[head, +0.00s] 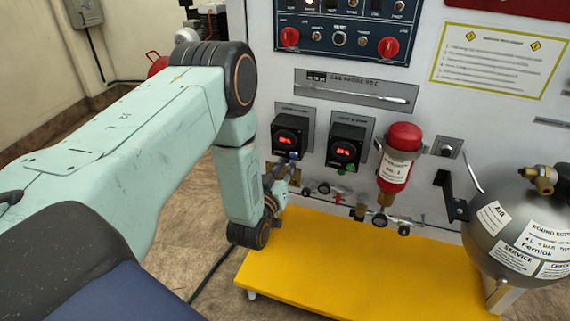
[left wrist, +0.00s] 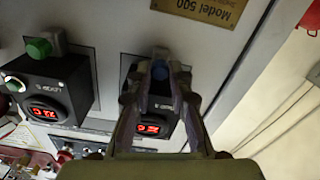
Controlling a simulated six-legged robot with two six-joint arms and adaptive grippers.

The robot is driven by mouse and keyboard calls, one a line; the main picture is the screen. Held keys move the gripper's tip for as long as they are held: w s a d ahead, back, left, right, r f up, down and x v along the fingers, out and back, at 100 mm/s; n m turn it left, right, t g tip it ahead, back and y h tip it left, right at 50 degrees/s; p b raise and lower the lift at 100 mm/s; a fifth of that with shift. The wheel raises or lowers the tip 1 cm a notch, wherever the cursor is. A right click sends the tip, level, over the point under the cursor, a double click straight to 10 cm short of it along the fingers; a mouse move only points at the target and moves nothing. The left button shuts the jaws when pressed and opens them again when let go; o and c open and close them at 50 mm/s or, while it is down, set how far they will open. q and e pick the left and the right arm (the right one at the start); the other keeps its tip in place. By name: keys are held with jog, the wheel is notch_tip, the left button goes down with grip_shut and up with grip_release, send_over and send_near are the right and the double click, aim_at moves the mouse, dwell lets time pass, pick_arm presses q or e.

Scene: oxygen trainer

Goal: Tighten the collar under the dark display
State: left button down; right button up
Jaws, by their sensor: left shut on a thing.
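Two black display boxes sit on the white panel: a left one (head: 290,133) and a right one (head: 347,144). Both show lit red digits; neither looks dark. Under the left one is a blue collar (left wrist: 160,70), and under the right one is a green collar (head: 350,168), which also shows in the left wrist view (left wrist: 38,48). My left gripper (head: 286,170) is at the left display's underside. In the left wrist view, its fingers (left wrist: 160,76) are shut on the blue collar, one on each side, partly covering the left display (left wrist: 150,128). My right gripper is not in view.
A red cylinder (head: 396,160) hangs right of the displays, with pipes and small valves beneath. A yellow platform (head: 340,265) lies below. A silver round tank (head: 510,225) stands at the right. A control panel (head: 340,30) with red knobs is above.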

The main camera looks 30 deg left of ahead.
pick_arm(q)
jog(key=m+p, duration=0.2)
jog(key=m, duration=0.1)
jog(key=shift+m+p, duration=0.3)
jog(key=shift+p, duration=0.1)
jog(key=shift+m+p, duration=0.6)
jog(key=shift+m, duration=0.3)
jog(key=shift+f+m, duration=0.1)
jog(key=shift+m, duration=0.2)
jog(key=c, duration=1.5)
grip_release()
jog(key=shift+s, duration=0.1)
jog(key=v, duration=0.7)
jog(key=shift+s, duration=0.2)
